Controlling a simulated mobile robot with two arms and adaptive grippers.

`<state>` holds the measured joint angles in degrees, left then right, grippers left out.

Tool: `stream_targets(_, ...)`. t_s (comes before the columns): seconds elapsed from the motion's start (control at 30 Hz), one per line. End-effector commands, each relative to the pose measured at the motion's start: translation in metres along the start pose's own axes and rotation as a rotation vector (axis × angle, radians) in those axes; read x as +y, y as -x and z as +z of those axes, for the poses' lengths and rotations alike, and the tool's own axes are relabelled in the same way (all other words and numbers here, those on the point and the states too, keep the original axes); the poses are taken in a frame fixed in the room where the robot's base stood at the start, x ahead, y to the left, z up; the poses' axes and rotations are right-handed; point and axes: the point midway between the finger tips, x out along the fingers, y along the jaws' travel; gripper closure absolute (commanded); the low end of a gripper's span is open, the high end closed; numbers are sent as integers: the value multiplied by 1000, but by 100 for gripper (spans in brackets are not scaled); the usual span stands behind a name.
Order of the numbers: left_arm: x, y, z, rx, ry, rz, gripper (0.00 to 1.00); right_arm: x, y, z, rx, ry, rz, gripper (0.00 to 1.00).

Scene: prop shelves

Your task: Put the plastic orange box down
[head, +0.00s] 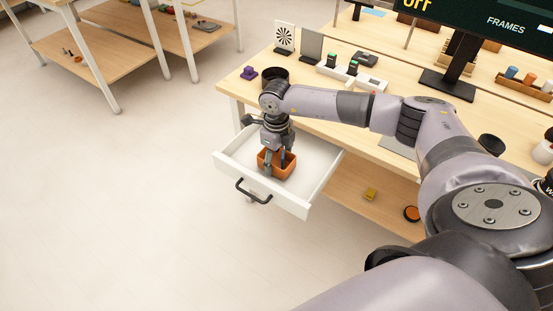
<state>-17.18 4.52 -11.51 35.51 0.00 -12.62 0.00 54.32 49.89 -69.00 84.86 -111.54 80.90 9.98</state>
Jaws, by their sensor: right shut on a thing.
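The orange plastic box (288,173) is inside the open white drawer (312,192), near its front. My right gripper (275,165) points down at the box and is shut on it, with its fingers at the box's wall. I cannot tell whether the box's base touches the drawer floor. My left gripper does not show in the head view.
The drawer sticks out from the desk (240,88), its black handle (254,192) facing the lower left. A black cup (276,74) and a purple object (249,73) stand on the desktop near my right wrist.

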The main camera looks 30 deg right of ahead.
Motion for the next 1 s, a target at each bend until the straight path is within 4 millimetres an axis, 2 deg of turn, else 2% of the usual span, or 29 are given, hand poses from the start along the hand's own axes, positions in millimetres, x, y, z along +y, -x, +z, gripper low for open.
stream_targets(0.07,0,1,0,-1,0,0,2,0,-6,0,0,0,0,70)
stream_targets(0.4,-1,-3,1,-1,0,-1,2,0,-11,0,-1,0,0,70)
stream_targets(0.43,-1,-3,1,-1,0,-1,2,0,-11,0,-1,0,0,42)
stream_targets(0.73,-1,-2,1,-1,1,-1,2,0,-10,0,-1,0,0,22)
stream_targets(1.0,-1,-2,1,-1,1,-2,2,0,-9,0,-1,0,0,22)
